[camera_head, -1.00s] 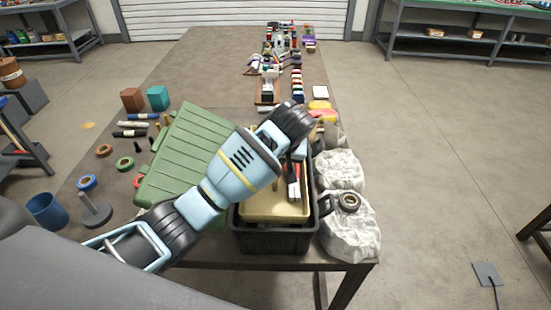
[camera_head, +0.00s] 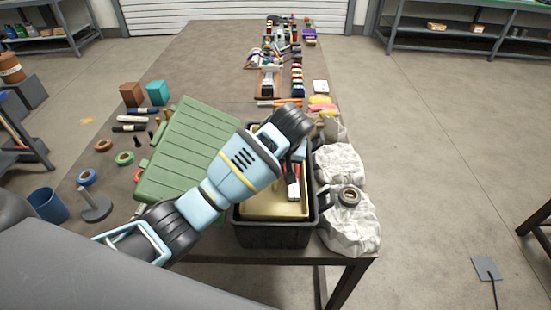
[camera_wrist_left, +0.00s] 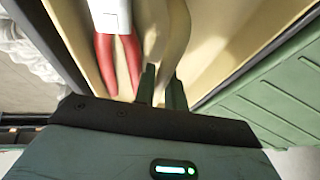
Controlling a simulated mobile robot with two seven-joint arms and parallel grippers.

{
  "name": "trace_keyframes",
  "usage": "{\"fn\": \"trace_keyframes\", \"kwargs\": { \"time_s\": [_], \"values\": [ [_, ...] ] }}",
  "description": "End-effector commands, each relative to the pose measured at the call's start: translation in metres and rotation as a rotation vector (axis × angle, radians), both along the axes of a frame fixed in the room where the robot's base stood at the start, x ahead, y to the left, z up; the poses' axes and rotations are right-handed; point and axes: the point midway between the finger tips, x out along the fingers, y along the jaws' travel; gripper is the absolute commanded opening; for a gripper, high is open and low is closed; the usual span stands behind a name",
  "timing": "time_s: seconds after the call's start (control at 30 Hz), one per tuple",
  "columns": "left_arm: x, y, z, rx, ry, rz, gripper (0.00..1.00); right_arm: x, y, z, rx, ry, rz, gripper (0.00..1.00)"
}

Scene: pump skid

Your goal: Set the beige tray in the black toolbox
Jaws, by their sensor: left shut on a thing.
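The beige tray (camera_head: 270,208) sits within the opening of the black toolbox (camera_head: 275,236), with the toolbox's dark rim around its near side. Whether it rests on the bottom is hidden. In the left wrist view, my left gripper (camera_wrist_left: 162,86) is shut on the upright beige grip of the tray (camera_wrist_left: 172,40). In the head view, my left wrist hides the fingers and the tray's far left part. A tool with red handles and a pale head (camera_wrist_left: 112,30) lies in the tray. My right gripper is not in view.
A green ribbed lid (camera_head: 195,150) lies left of the toolbox. Tape rolls, a blue cup (camera_head: 47,206) and small parts lie on the left. The table's middle is fairly clear.

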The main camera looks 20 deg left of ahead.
Motion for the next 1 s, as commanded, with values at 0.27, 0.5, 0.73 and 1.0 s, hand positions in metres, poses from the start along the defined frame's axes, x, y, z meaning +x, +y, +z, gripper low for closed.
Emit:
{"fn": "trace_keyframes", "kwargs": {
  "time_s": [0.27,0.5,0.73,1.0],
  "values": [
    [0.001,0.0,-0.004,-0.001,-0.005,0.0,0.0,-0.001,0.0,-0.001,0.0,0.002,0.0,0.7],
    [0.001,0.0,-0.009,-0.001,-0.004,0.001,0.0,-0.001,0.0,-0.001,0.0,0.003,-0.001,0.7],
    [0.001,0.0,-0.014,-0.001,-0.002,0.0,0.0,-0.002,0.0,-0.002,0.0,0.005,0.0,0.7],
    [0.001,0.0,-0.018,-0.001,-0.003,0.0,0.0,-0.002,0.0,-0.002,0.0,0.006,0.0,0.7]
  ]
}}
